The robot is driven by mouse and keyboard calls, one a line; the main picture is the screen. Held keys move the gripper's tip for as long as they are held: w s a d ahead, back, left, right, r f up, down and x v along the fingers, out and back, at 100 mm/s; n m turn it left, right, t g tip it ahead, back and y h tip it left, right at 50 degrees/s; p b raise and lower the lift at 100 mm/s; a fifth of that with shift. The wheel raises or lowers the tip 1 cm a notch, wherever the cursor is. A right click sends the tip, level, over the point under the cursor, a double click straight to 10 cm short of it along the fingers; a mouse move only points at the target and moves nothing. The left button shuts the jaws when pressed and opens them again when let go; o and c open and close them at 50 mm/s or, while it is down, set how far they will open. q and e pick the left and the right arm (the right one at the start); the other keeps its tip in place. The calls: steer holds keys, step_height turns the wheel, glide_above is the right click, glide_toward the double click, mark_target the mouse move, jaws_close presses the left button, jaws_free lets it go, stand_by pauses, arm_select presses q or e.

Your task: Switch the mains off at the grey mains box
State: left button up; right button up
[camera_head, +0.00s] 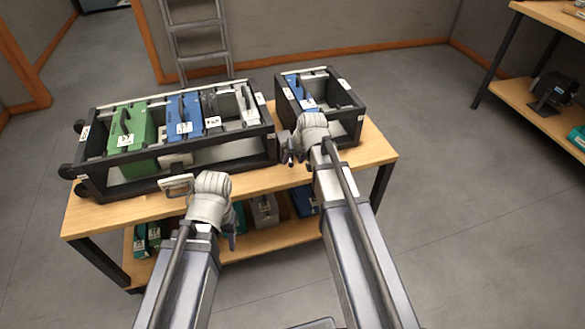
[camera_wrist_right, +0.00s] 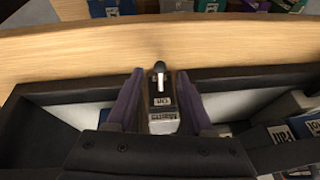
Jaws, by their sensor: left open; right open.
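The grey mains box (camera_wrist_right: 163,124) is in the right wrist view, with labels that seem to read "Mains" and "On". Its small pale-tipped lever (camera_wrist_right: 159,75) sticks out toward the table's front edge. My right gripper (camera_wrist_right: 160,104) is open, one dark finger on each side of the box; I cannot tell whether they touch it. In the head view my right gripper (camera_head: 292,154) is at the front of the smaller black frame (camera_head: 351,116), and the mains box is hidden there. My left gripper (camera_head: 230,234) is open and apart, near the table's front edge.
The larger black frame (camera_head: 235,152) holds green, blue and grey modules on the wooden table (camera_head: 95,215). A handled plate (camera_head: 178,186) is beside my left gripper. Several boxes lie on the lower shelf. A ladder (camera_head: 199,42) leans behind.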

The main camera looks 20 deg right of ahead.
steer(key=shift+b+x, duration=0.6)
steer(key=shift+x, duration=0.55)
arm_select(q)
step_height(320, 180, down, 2)
steer(key=shift+f, duration=0.1)
arm_select(e)
steer(key=shift+c, duration=0.2)
jaws_close()
